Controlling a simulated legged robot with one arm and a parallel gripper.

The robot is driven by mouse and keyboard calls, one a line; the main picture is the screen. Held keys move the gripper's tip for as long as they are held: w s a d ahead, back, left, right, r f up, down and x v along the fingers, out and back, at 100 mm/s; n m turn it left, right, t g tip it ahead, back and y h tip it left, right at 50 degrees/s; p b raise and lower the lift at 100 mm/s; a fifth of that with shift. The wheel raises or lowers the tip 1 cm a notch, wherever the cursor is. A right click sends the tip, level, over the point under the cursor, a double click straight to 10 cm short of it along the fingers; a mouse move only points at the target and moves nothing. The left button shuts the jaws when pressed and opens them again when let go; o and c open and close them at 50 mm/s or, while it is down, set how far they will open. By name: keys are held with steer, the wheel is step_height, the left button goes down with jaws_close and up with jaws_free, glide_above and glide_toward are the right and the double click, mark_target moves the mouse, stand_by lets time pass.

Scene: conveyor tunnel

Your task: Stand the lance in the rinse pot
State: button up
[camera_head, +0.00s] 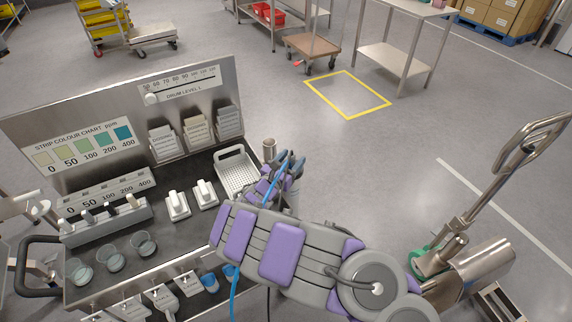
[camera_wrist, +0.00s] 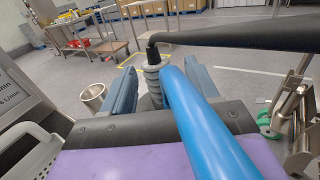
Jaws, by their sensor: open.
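My gripper (camera_head: 284,166) is at the right end of the bench, with its jaws apart. In the wrist view its two blue-grey fingers stand on either side of a grey ribbed grip (camera_wrist: 153,78), which looks like the lance's handle. A black tube (camera_wrist: 235,36) bends off its top to the right. I cannot tell whether the fingers touch the grip, and its lower end is hidden. A steel cup that looks like the rinse pot (camera_head: 269,147) stands just left of my gripper; it also shows in the wrist view (camera_wrist: 93,94), left of the left finger.
A white basket (camera_head: 222,172) sits left of the pot. A blue hose (camera_wrist: 200,125) crosses over my gripper. A steel machine with a tall handle (camera_head: 480,190) stands right.

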steer(key=p+v, duration=0.4)
steer(key=v, duration=1.3)
steer(key=shift+a+p, duration=0.2)
steer(key=shift+p, duration=0.1)
steer(key=shift+s, duration=0.1)
